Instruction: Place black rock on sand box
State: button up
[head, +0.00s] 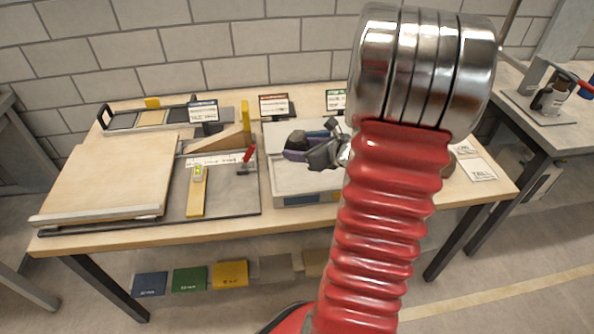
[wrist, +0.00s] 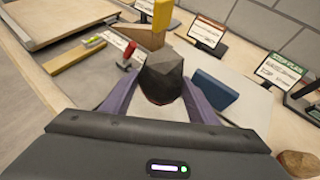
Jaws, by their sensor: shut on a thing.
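My gripper (wrist: 160,92) is shut on the black rock (wrist: 163,72), a dark faceted stone held between its two purple fingers in the wrist view. In the head view my gripper (head: 308,152) holds the rock (head: 297,139) above the pale open box (head: 300,199) at the middle of the bench. A wide, flat sand-coloured bed (head: 110,180) with a raised front edge lies at the left of the bench, apart from the gripper. It also shows at the upper left of the wrist view (wrist: 65,20). I cannot tell whether its surface is loose sand.
A blue block (wrist: 215,90) is in the box. A brown rock (wrist: 298,163) lies right. Small signs line the back.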

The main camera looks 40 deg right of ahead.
jog(key=shift+f, duration=1.65)
jog(key=shift+f, duration=2.1)
jog(key=o, duration=1.6)
jog(key=shift+f, duration=0.1)
jog(key=shift+c, duration=0.2)
jog(key=v, duration=1.2)
